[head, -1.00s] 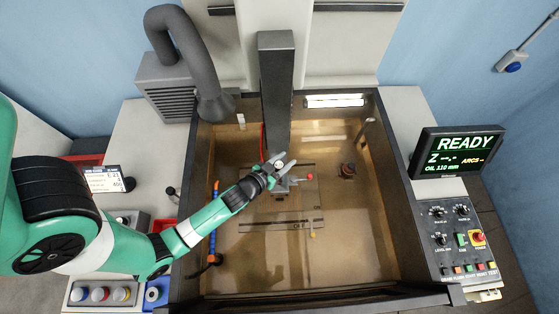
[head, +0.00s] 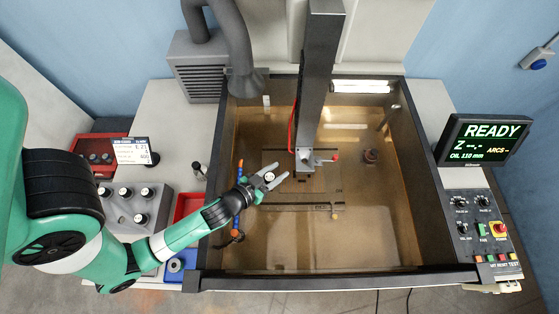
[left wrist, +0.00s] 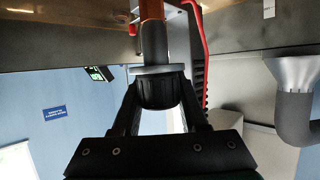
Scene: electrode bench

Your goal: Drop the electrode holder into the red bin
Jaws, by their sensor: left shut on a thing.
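My left gripper (head: 268,182) is over the left part of the oil tank, left of the machine's column and apart from it. In the left wrist view it is shut on the electrode holder (left wrist: 157,92), a dark round body with a grey flange, a dark stem and a copper-coloured piece beyond. In the head view the holder is small between the fingers and hard to make out. The red bin (head: 184,207) sits on the bench left of the tank, just behind my forearm, which hides part of it. My right gripper is not in view.
The tank's front wall (head: 330,280) and left wall stand up around the oil. The grey column (head: 318,80) hangs over the tank. A rack of several knobbed holders (head: 130,203) and a red tray (head: 92,145) with a label stand further left.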

